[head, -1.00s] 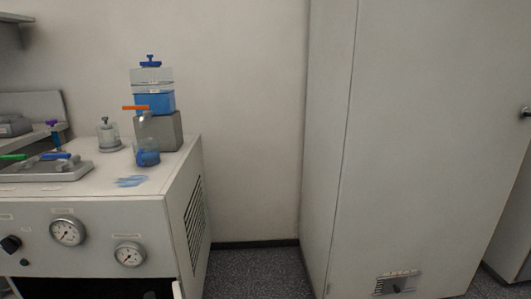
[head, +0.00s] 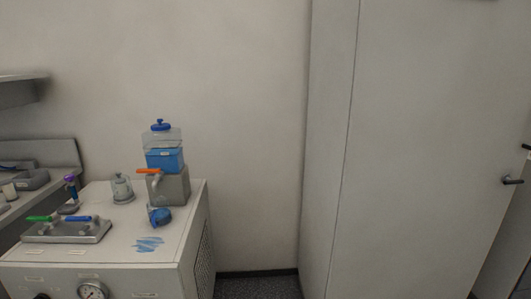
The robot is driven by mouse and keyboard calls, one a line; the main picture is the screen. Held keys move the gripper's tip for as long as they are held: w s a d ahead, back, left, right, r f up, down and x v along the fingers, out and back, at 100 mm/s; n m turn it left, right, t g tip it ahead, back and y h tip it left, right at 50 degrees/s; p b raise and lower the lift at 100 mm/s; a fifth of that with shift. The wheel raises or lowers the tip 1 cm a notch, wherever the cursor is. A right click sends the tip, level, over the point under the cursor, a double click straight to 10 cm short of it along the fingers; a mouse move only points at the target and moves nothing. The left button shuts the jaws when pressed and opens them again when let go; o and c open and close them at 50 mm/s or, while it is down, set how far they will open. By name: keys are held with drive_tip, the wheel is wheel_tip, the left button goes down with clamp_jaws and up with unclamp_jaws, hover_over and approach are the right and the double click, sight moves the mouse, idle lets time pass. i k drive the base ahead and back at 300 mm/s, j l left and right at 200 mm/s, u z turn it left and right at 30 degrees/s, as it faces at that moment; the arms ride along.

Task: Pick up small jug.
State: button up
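A small jug (head: 160,216) with blue contents stands on the top of a grey cabinet (head: 120,240). It is just below and in front of the spout of a blue-filled dispenser (head: 164,160), which has an orange tap handle (head: 149,171) and rests on a grey block (head: 176,190). The jug is small in the head view, and its handle is hard to make out. My gripper is not in view.
A lidded clear jar (head: 122,189) stands left of the dispenser. A grey valve plate (head: 66,230) with green and blue levers lies at the left. A blue smear (head: 148,244) marks the cabinet top. A tall cabinet (head: 410,150) stands at the right.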

sight(158, 214)
drive_tip(key=u, duration=0.35)
drive_tip(key=l+u, duration=0.5)
drive_tip(key=i+l+u, duration=0.1)
drive_tip(key=l+u, duration=0.2)
drive_tip(key=u, duration=0.15)
drive_tip(key=k+l+u, duration=0.1)
drive_tip(key=l+u, duration=0.25)
drive_tip(key=u, duration=0.15)
drive_tip(key=k+l, duration=0.1)
drive_tip(key=l, duration=0.3)
drive_tip(key=k+l+u, duration=0.15)
drive_tip(key=l, duration=0.25)
drive_tip(key=k+l, duration=0.1)
drive_tip(key=l, duration=0.25)
drive_tip(key=k+l+u, duration=0.1)
drive_tip(key=l, duration=0.3)
drive_tip(key=k+l+u, duration=0.1)
drive_tip(key=l, duration=0.25)
drive_tip(key=k, duration=1.15)
drive_tip(key=i+l+u, duration=0.15)
drive_tip(key=i, duration=0.5)
drive_tip(key=i+l+u, duration=0.15)
drive_tip(key=i+l, duration=0.2)
drive_tip(key=i, duration=0.25)
drive_tip(key=i+l+u, duration=0.2)
drive_tip(key=i+l, duration=0.2)
drive_tip(key=i, duration=0.2)
drive_tip(key=i+l+u, duration=0.15)
drive_tip(key=i+l, duration=0.3)
drive_tip(key=i, duration=0.15)
